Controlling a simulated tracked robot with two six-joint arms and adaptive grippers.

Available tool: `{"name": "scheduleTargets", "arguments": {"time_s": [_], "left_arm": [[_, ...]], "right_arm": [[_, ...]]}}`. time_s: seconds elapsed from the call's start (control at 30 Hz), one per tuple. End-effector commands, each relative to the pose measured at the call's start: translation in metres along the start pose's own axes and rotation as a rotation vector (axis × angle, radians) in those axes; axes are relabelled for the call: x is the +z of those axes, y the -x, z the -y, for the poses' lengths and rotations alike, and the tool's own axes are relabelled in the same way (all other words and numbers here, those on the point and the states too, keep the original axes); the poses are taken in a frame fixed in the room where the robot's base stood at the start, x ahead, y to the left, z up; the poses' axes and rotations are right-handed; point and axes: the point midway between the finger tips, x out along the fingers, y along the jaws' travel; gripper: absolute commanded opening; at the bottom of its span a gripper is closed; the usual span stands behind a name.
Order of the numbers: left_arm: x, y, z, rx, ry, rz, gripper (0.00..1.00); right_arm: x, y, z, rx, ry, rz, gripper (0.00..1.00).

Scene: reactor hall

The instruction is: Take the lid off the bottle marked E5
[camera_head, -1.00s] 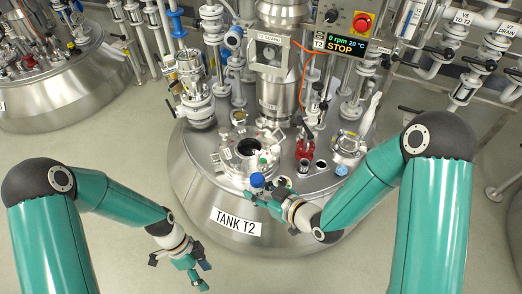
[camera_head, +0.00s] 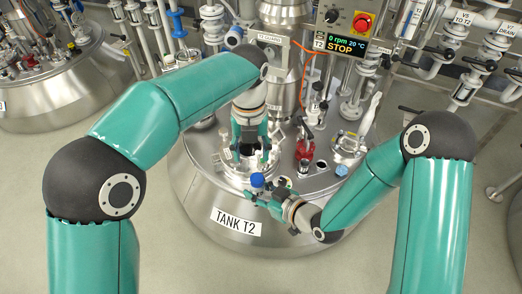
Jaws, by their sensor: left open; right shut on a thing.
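A bottle with a blue lid (camera_head: 257,180) is near the front of the tank top, above the TANK T2 label. My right gripper (camera_head: 259,193) comes in from the right and is shut on this bottle below its lid. The bottle's body is mostly hidden, and I cannot read any E5 mark. My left gripper (camera_head: 251,158) points down over the tank's opening, just behind and above the blue lid. It is open, and it appears apart from the lid.
The steel tank T2 (camera_head: 200,205) bears pipes and fittings at the back. A red item (camera_head: 304,149) and a clamped round port (camera_head: 348,146) stand to the right. A control box reading STOP (camera_head: 345,35) hangs behind. An orange cable (camera_head: 305,68) runs down nearby.

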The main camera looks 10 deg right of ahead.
Motion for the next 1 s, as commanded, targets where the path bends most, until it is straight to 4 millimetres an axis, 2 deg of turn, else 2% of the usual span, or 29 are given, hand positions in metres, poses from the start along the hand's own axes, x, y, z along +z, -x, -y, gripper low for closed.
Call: {"name": "scheduleTargets", "arguments": {"time_s": [0.1, 0.27, 0.7, 1.0], "left_arm": [[-0.008, 0.007, 0.018, 0.001, -0.040, 0.017, 0.56], [-0.011, 0.002, 0.025, 0.003, -0.054, 0.020, 0.56], [-0.010, -0.057, 0.024, 0.003, -0.053, 0.019, 0.56], [-0.009, -0.072, 0.025, 0.001, -0.052, 0.020, 0.56]], "right_arm": [[0.000, 0.000, 0.000, 0.000, 0.000, 0.000, 0.00], [0.000, 0.000, 0.000, 0.000, 0.000, 0.000, 0.00], [0.000, 0.000, 0.000, 0.000, 0.000, 0.000, 0.00], [-0.001, 0.000, 0.000, 0.000, 0.002, -0.004, 0.00]]}}
